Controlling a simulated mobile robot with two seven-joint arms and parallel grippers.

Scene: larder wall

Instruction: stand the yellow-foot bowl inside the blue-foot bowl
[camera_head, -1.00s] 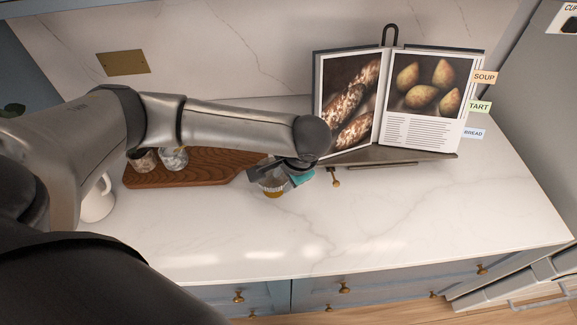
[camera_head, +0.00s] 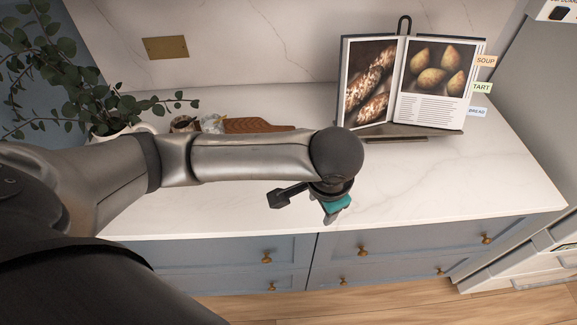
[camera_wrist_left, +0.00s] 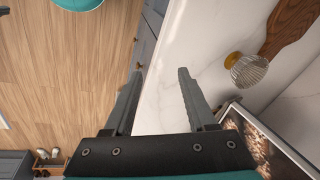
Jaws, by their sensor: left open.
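My left gripper (camera_head: 309,204) is open and empty over the counter's front part. In the left wrist view its fingers (camera_wrist_left: 160,76) are apart, with the bowl outside them to the right. I cannot make out a blue foot anywhere. A small clear vessel (camera_head: 212,123) stands at the board's left end, too small to identify.
The wooden board (camera_head: 258,125) lies at the back with a dark patterned cup (camera_head: 184,124) near its left end. A leafy plant (camera_head: 75,75) stands at left. An open cookbook (camera_head: 412,85) on a stand is at back right. The counter's right front is clear.

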